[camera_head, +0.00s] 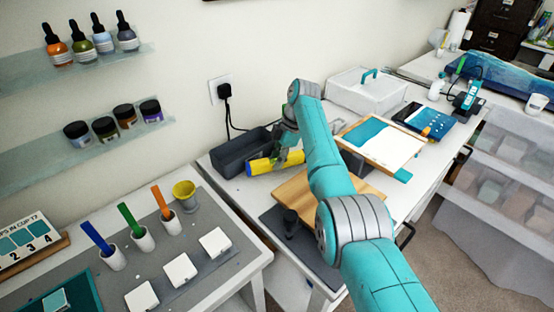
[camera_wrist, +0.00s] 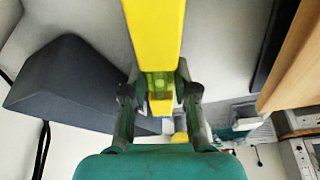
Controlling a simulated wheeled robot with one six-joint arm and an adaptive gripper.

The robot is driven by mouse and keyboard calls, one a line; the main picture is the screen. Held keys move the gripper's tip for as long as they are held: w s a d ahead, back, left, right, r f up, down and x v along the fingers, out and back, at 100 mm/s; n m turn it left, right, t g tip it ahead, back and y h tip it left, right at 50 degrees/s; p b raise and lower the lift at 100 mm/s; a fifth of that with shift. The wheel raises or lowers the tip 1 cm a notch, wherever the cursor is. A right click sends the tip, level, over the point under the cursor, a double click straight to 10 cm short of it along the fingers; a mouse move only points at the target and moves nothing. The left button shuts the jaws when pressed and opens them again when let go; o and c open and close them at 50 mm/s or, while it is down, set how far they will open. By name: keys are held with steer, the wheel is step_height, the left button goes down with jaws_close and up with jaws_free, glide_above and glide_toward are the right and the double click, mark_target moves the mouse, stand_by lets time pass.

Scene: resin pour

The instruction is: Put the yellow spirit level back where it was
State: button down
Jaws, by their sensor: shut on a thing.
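The yellow spirit level (camera_head: 261,166) is in my gripper (camera_head: 285,156) in the head view. It lies roughly level, close to the front side of a dark grey bin (camera_head: 233,152). In the wrist view the level (camera_wrist: 155,30) runs up from between the two fingers of my gripper (camera_wrist: 160,95), with its greenish vial between them. The fingers are shut on it. The dark bin (camera_wrist: 65,85) is to the left there. I cannot tell whether the level touches the table. My arm hides part of the table in the head view.
A clear lidded box (camera_head: 365,92) stands behind my arm, with a framed blue-and-white panel (camera_head: 385,140) to the right. A socket with a black plug (camera_head: 224,92) is on the wall above the bin.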

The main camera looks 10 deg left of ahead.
steer(key=shift+f, duration=0.5)
steer(key=c, duration=0.8)
jaws_free()
